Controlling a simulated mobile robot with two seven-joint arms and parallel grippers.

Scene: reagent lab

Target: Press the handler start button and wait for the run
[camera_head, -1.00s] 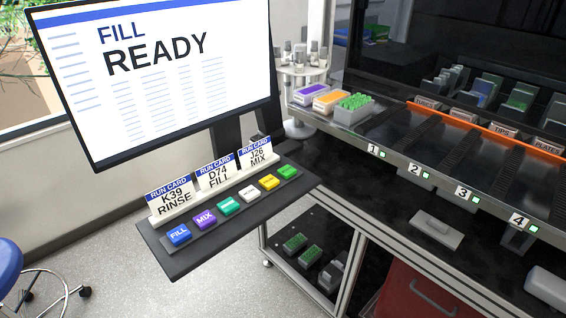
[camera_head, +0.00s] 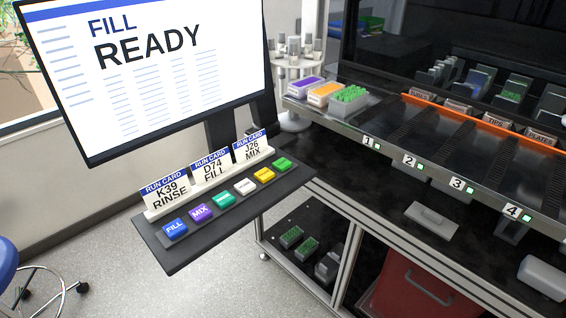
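A monitor (camera_head: 150,110) at the upper left reads "FILL READY". Below it a dark shelf (camera_head: 185,258) carries a row of coloured buttons. From left to right they are a blue FILL button (camera_head: 175,229), a purple MIX button (camera_head: 200,212), a teal button (camera_head: 223,199), a white button (camera_head: 245,187), a yellow button (camera_head: 264,175) and a green button (camera_head: 283,164). The labels on the last several are too small to read surely. Behind them stand three run cards: K39 RINSE (camera_head: 167,197), D74 FILL (camera_head: 211,171) and J26 MIX (camera_head: 252,150). Neither gripper is in view.
The handler deck (camera_head: 400,125) at the right has lanes numbered 1 to 4 with small green lights. Purple, orange and green racks (camera_head: 347,99) sit at its left end. A blue stool (camera_head: 8,262) stands at the lower left. Space above the buttons is clear.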

